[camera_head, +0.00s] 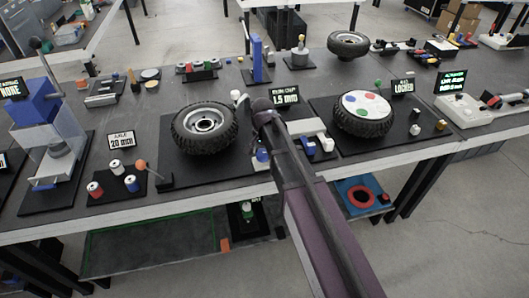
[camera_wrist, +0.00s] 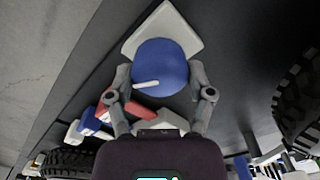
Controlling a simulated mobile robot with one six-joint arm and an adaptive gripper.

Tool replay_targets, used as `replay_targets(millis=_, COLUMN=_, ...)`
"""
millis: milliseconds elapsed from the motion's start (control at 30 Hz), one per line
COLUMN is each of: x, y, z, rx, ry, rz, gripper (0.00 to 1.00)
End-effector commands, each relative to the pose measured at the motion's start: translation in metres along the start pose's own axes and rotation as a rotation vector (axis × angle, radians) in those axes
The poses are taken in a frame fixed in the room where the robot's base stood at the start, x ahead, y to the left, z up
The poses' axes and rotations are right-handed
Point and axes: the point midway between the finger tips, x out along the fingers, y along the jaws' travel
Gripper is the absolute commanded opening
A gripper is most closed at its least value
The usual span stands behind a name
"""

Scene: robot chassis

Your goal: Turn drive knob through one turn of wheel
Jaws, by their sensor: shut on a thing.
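In the wrist view the drive knob (camera_wrist: 160,68) is a round blue knob with a white pointer bar that lies nearly level, toward its left lower side. It sits on a pale angular base (camera_wrist: 182,28). My gripper (camera_wrist: 160,80) has one grey finger on each side of the knob and is shut on it. In the head view a bit of blue, likely the knob (camera_head: 262,155), shows at the bench front below my arm's end; my arm hides most of the gripper. A black tyre wheel with a grey hub (camera_head: 205,124) lies just left of it.
A second wheel with a white disc and coloured dots (camera_head: 362,112) stands to the right. A red, white and blue fixture (camera_head: 327,144) is close by on the right. A "1.5 mm" sign (camera_head: 286,96) stands behind my arm. Other stations crowd the bench.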

Motion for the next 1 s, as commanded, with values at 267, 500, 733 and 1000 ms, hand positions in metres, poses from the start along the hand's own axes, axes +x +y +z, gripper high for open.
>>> replay_targets(millis=267, x=0.0, y=-0.001, z=-0.002, rx=-0.001, ry=0.006, rz=-0.003, gripper=1.0)
replay_targets(millis=500, x=0.0, y=-0.001, z=-0.001, rx=-0.001, ry=0.004, rz=-0.002, gripper=1.0)
replay_targets(millis=733, x=0.0, y=-0.001, z=-0.001, rx=-0.002, ry=0.003, rz=-0.002, gripper=1.0)
replay_targets(millis=1000, x=-0.012, y=-0.001, z=0.0, rx=-0.002, ry=0.003, rz=-0.002, gripper=1.0)
